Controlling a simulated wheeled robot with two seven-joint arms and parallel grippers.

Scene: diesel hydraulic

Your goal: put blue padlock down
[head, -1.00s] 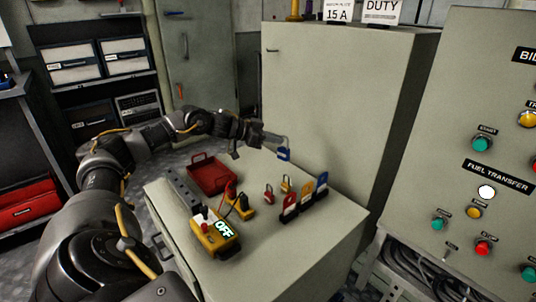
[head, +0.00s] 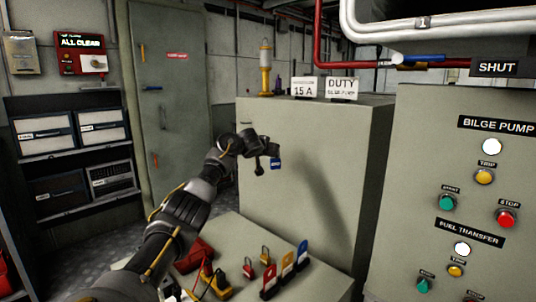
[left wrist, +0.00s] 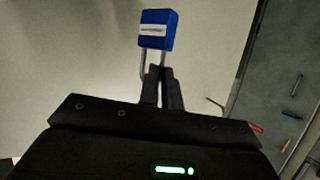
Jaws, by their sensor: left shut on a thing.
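The blue padlock (head: 276,163) hangs from my left gripper (head: 268,150) in front of the grey cabinet, well above the bench top. In the left wrist view the blue padlock (left wrist: 157,30) shows its body with a white label, and its shackle sits at the fingertips of my left gripper (left wrist: 162,75), which is shut on it. My right gripper is not in view.
A red tray (head: 195,255) is partly behind my arm. Signs (head: 341,87) and a yellow lamp (head: 265,70) top the cabinet (head: 310,150).

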